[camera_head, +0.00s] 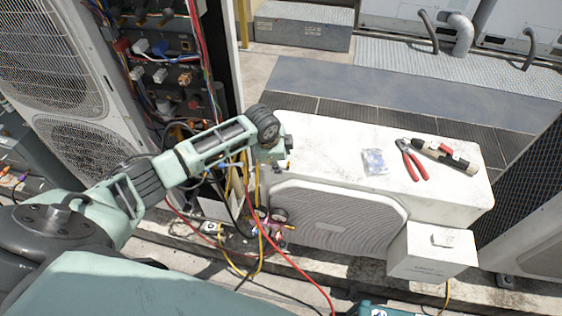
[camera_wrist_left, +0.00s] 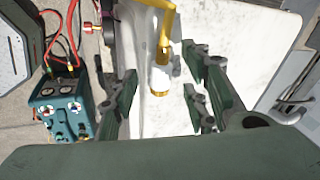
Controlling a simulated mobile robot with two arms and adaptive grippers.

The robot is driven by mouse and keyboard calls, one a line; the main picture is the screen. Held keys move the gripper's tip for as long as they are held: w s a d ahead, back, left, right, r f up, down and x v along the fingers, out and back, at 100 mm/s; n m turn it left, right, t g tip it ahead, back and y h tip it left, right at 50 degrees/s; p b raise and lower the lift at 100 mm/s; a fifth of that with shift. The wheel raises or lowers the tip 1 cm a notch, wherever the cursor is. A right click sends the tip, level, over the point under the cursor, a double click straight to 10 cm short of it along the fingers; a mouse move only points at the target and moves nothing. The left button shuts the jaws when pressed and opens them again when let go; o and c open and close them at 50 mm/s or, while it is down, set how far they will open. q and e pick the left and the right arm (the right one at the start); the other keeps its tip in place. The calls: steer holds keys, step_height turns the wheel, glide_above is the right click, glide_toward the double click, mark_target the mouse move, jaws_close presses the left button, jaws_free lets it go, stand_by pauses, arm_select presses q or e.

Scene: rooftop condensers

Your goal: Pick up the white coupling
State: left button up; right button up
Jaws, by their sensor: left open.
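The white coupling (camera_wrist_left: 161,77) shows in the left wrist view as a short white sleeve with a brass-coloured end, joined to a yellow hose (camera_wrist_left: 168,20). My left gripper (camera_wrist_left: 160,85) is open, with dark green fingers on both sides of the coupling and visible gaps to it. In the head view my left gripper (camera_head: 275,158) is at the left end of the white condenser unit (camera_head: 325,150), and the coupling cannot be made out there. My right gripper is in neither view.
Red-handled pliers (camera_head: 410,163), a clear bag (camera_head: 374,161) and a dark tool (camera_head: 447,156) lie on the condenser. Red and yellow hoses hang in front. A teal gauge box (camera_wrist_left: 62,108) is at left in the wrist view. An open electrical panel (camera_head: 165,65) stands behind my arm.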

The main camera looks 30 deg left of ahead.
arm_select(q)
steer(key=shift+w+f, duration=0.25)
steer(key=shift+f, duration=0.4)
steer(key=shift+c, duration=0.4)
jaws_close()
